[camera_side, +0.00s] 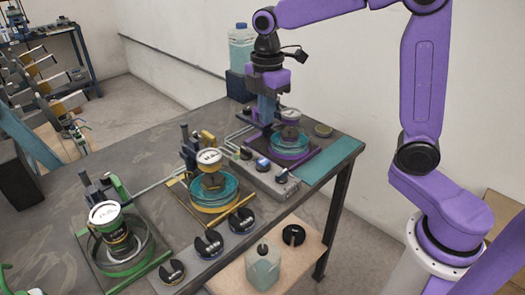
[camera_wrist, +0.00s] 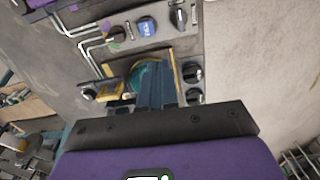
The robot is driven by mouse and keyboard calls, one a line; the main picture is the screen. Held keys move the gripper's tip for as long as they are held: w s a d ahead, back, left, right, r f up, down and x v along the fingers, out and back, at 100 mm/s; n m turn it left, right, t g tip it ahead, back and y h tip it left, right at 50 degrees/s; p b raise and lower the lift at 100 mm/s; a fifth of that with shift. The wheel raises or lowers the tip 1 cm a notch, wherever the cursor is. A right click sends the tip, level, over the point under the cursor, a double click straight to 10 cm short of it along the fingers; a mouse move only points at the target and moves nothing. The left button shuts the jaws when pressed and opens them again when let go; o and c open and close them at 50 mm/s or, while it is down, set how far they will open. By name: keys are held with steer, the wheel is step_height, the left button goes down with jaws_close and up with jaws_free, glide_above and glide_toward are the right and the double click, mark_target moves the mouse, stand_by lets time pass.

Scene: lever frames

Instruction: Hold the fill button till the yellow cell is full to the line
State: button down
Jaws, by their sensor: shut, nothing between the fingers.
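The yellow cell (camera_side: 213,190) stands mid-table, a round teal-filled vessel with yellow bars around it and a white-faced dial above. The level against its line is too small to read. A blue button (camera_side: 262,163) sits on a grey panel (camera_side: 255,176) between the yellow and purple cells; it also shows in the wrist view (camera_wrist: 146,27). I cannot tell whether it is the fill button. My gripper (camera_side: 266,121) is shut and empty, pointing down; in the side view it overlaps the purple cell. In the wrist view its fingers (camera_wrist: 157,85) partly hide the yellow cell (camera_wrist: 138,76).
The purple cell (camera_side: 289,146) is at the back and the green cell (camera_side: 122,255) at the front left. Several black knobs (camera_side: 207,244) line the table's right edge. Pipes (camera_side: 153,184) run between stations.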

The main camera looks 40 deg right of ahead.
mark_target(264, 161)
steer(key=shift+w+d+r+n, duration=0.15)
steer(key=shift+w+d, duration=0.2)
steer(key=shift+w, duration=0.35)
steer(key=shift+w+d+n, duration=0.15)
steer(key=shift+w+d, duration=0.15)
steer(key=shift+w, duration=0.35)
step_height(264, 161, down, 14)
steer(key=shift+s+f, duration=0.2)
steer(key=shift+f, duration=1.1)
step_height(264, 161, up, 15)
steer(key=shift+w+r, duration=0.15)
steer(key=shift+w, duration=0.15)
stand_by(0.4)
